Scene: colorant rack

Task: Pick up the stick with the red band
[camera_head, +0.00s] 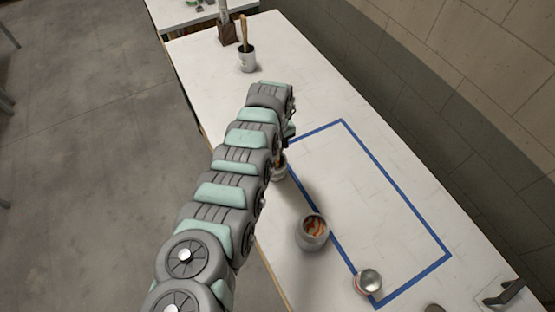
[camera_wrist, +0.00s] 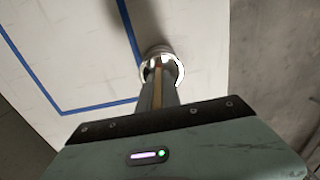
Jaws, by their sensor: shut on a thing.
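My gripper (camera_wrist: 158,92) points down over the bench in the wrist view, its fingers shut on a thin stick (camera_wrist: 158,74). The stick looks brown with a reddish tint; I cannot clearly make out a band on it. A shiny round can (camera_wrist: 177,68) lies just beyond the fingertips. The stick lines up with its opening, but whether its lower end is inside is hidden. In the head view my arm covers most of the gripper, and a small can (camera_head: 281,172) partly shows beside the arm.
Blue tape (camera_head: 400,193) outlines a rectangle on the white bench (camera_head: 330,55). An open can with orange-red contents (camera_head: 313,231) and another can (camera_head: 368,281) stand near its left edge. A white pot (camera_head: 247,64) with a wooden-handled tool and a brown block (camera_head: 227,34) stand farther back.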

